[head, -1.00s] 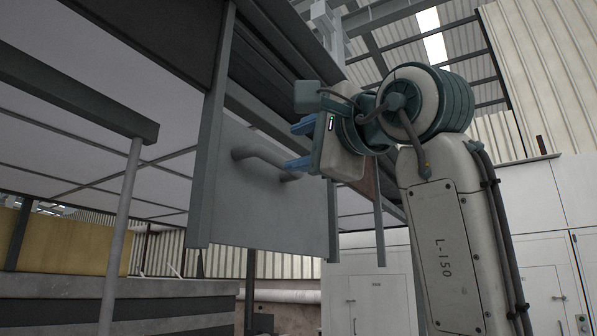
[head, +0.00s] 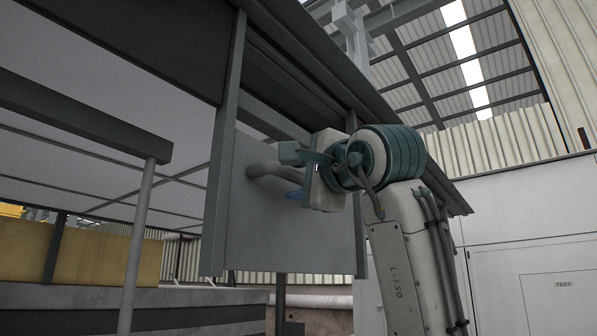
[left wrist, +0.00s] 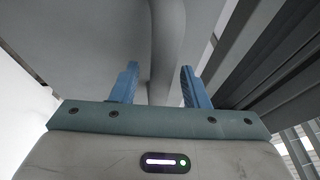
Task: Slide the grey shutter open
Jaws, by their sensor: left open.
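The grey shutter (head: 290,235) is a flat panel hanging between two upright posts under a dark frame. A grey bar handle (head: 262,171) stands out from its face; the handle's right end is hidden behind my left gripper (head: 291,194). That gripper is open, with its blue fingers at the handle. In the left wrist view, the handle (left wrist: 166,45) runs between the two spread fingers of the left gripper (left wrist: 160,70), with gaps on both sides. I cannot tell whether either finger touches it. The shutter's face (left wrist: 95,40) fills the background there. My right gripper is not in view.
A grey post (head: 137,240) with a beam on top stands left of the shutter. Stacked grey slabs (head: 60,308) and a yellow block (head: 105,255) are at lower left. White cabinets (head: 520,240) stand behind on the right.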

